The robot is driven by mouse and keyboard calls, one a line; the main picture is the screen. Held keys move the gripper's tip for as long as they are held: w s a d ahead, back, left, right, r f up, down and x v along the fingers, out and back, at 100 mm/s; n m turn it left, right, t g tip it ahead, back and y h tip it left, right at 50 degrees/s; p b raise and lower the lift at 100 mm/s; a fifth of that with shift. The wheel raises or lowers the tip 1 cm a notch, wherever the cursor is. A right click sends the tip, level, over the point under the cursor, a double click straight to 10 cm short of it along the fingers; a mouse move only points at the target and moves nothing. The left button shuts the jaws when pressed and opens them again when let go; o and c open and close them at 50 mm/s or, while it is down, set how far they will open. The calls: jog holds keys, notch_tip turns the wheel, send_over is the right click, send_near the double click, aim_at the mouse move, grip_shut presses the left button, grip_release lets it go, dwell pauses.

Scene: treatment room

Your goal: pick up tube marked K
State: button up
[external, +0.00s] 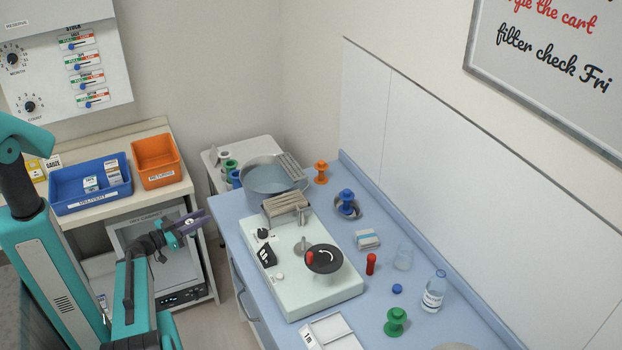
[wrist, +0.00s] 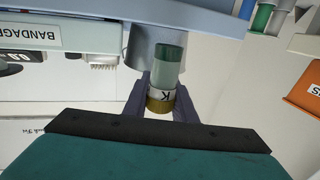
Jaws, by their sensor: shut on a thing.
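The tube marked K (wrist: 168,68) shows in the wrist view with a clear greenish body, a white label reading K and a yellow-brown cap. My gripper (wrist: 163,95) is shut on it, with one dark purple finger on each side near the label and cap. In the external view my gripper (external: 190,222) is in the air in front of the low cabinet, left of the blue counter. The tube is too small there to make out clearly.
A blue delivery bin (external: 75,190) and an orange bin (external: 157,173) stand on the shelf behind my gripper. The blue counter (external: 375,308) on the right holds a white machine with a crank (external: 290,285), a basin (external: 268,180) and several spools. Open floor lies between counter and cabinet.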

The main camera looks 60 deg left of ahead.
jog(key=shift+p+v, duration=0.6)
jog(key=shift+v, duration=0.3)
jog(key=shift+s, duration=0.1)
